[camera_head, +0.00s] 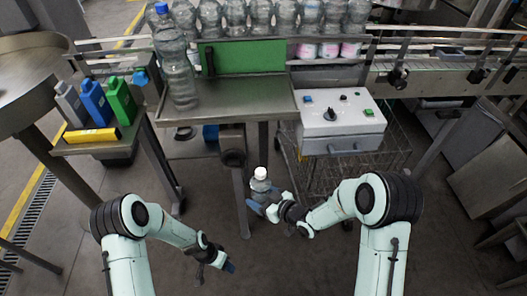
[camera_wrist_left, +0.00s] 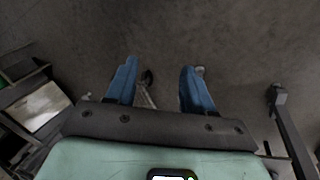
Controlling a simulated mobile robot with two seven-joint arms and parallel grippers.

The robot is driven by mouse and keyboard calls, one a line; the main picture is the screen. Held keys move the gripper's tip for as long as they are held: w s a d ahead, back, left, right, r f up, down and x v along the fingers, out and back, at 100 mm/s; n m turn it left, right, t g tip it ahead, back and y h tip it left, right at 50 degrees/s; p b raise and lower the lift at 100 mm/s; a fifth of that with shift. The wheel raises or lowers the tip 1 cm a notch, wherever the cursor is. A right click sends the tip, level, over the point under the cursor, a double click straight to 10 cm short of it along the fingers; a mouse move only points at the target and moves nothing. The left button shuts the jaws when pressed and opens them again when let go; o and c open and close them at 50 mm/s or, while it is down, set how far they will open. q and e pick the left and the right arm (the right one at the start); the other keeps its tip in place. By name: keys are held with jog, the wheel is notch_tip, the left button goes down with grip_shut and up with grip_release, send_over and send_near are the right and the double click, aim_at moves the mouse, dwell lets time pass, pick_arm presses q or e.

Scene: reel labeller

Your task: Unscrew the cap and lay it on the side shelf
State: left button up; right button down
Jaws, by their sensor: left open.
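A clear bottle (camera_head: 261,187) with a white cap (camera_head: 260,173) stands upright in front of the metal table. My right gripper (camera_head: 259,206) is around its lower part and holds it off the floor. The cap sits on the bottle's top. My left gripper (camera_head: 229,267) is low and to the left of the bottle, apart from it.
A grey, a blue (camera_head: 95,101) and a green jug and a yellow item (camera_head: 91,135) crowd the shelf. A large blue-capped bottle (camera_head: 174,60) stands on the metal table (camera_head: 225,100). A control box (camera_head: 340,122) is to the right. Floor around the grippers is clear.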

pick_arm(q)
jog(key=w+d+r+m, duration=0.3)
jog(key=w+r+m, duration=0.5)
jog(key=w, duration=0.3)
notch_tip(320, 180, up, 36)
jog(key=m+y, duration=0.4)
jog(key=m, duration=1.8)
send_over(263, 171)
jog(key=shift+t, duration=0.4)
jog(key=shift+f, duration=3.85)
